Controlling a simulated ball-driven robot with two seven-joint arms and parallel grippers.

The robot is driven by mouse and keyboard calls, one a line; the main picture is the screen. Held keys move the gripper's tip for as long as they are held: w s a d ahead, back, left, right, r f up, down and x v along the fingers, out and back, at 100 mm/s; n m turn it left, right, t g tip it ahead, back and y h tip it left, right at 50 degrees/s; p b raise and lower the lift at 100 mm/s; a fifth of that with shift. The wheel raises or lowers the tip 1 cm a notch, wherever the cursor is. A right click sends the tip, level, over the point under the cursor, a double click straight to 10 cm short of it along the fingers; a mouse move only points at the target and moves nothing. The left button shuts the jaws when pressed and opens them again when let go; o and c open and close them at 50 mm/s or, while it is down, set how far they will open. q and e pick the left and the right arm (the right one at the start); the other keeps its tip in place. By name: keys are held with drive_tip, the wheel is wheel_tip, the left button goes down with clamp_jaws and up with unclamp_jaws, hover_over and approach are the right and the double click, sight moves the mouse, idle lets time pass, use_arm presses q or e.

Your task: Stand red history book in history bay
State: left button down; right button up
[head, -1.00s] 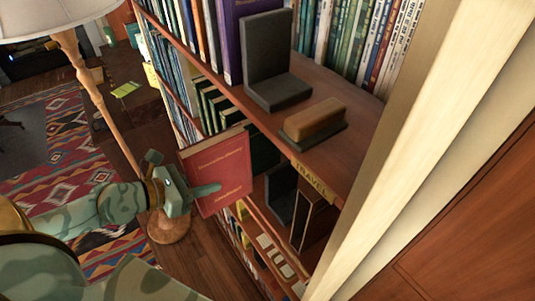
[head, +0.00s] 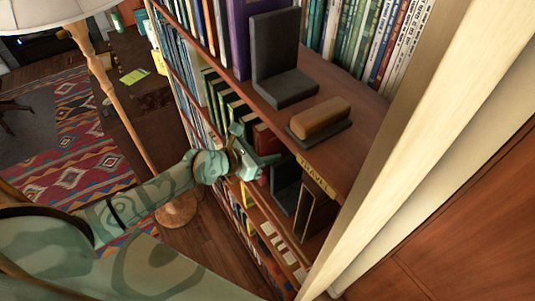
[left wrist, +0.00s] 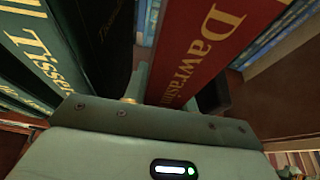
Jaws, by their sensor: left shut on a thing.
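The red book (head: 266,139) is in the shelf bay below the top visible shelf, with only part of its spine end showing in the head view. In the left wrist view the red book (left wrist: 215,45) fills the upper middle, gold lettering on its spine. My left gripper (head: 258,155) is shut on it at the front of the bay. Dark green books (head: 222,103) stand to its left; they also show in the left wrist view (left wrist: 40,55). A black bookend (head: 285,186) is to its right. My right gripper is out of view.
The shelf above (head: 352,110) carries a black bookend (head: 275,60), a wooden-topped block (head: 320,118) and a "TRAVEL" label (head: 314,176). A pale upright post (head: 405,130) bounds the shelves on the right. A floor lamp (head: 110,85) stands at left.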

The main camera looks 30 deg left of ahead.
use_arm(q)
drive_tip(key=shift+f, duration=0.1)
drive_tip(key=c, duration=1.5)
unclamp_jaws()
drive_tip(key=shift+f, duration=0.15)
drive_tip(key=o, duration=0.4)
drive_tip(key=v, duration=1.2)
drive_tip(key=shift+s+b, duration=0.1)
drive_tip(key=shift+b, duration=0.2)
